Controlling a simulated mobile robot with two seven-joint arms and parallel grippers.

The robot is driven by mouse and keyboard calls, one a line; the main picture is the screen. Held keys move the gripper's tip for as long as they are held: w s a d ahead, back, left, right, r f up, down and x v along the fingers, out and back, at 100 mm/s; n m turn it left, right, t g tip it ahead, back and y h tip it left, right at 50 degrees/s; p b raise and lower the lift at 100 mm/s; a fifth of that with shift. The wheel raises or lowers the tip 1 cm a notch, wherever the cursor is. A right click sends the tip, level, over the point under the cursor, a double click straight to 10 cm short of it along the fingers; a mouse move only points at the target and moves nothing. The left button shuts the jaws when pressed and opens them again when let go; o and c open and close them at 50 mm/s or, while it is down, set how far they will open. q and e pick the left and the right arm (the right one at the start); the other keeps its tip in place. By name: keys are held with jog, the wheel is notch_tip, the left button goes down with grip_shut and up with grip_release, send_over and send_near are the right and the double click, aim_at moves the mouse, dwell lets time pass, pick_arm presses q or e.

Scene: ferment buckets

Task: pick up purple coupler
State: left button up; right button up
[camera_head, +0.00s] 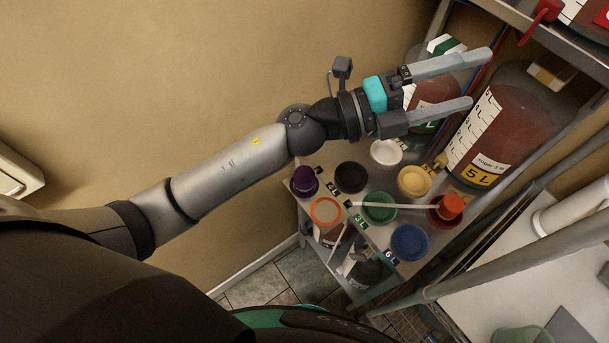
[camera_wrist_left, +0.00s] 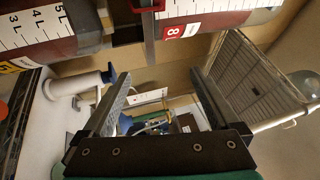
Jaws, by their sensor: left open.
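The purple coupler (camera_head: 305,181) stands at the left corner of the low shelf board (camera_head: 345,208) in the head view. It looks like a short purple cylinder with a wider base. My left gripper (camera_head: 480,77) is open and empty, up and to the right of the coupler, with its fingers pointing right, in front of the big buckets. Its two fingers also show in the left wrist view (camera_wrist_left: 162,78), with nothing between them. The coupler is not in the left wrist view. My right gripper is not in view.
Round pieces stand near the coupler: black (camera_head: 351,177), orange-rimmed (camera_head: 326,211), green (camera_head: 380,207), yellow (camera_head: 414,181), white (camera_head: 386,152) and blue (camera_head: 410,242). A 5 L bucket (camera_head: 510,120) stands behind. A metal rack post (camera_head: 480,262) crosses at right. The wall (camera_head: 200,80) is at left.

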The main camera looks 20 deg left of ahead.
pick_arm(q)
jog(key=s+d+f+m+g+y, duration=0.1)
jog(key=s+d+f+m+g, duration=0.25)
jog(key=m+g, duration=0.4)
jog(key=m+g+y+p, duration=0.15)
jog(key=m+y, duration=0.55)
jog(key=y, duration=1.1)
send_near(304, 174)
notch_tip(304, 174, down, 11)
jog(key=b, duration=1)
jog(key=shift+w+a+f+b, duration=0.1)
jog(key=shift+w+f+b, duration=0.05)
jog(key=shift+b, duration=0.2)
grip_shut()
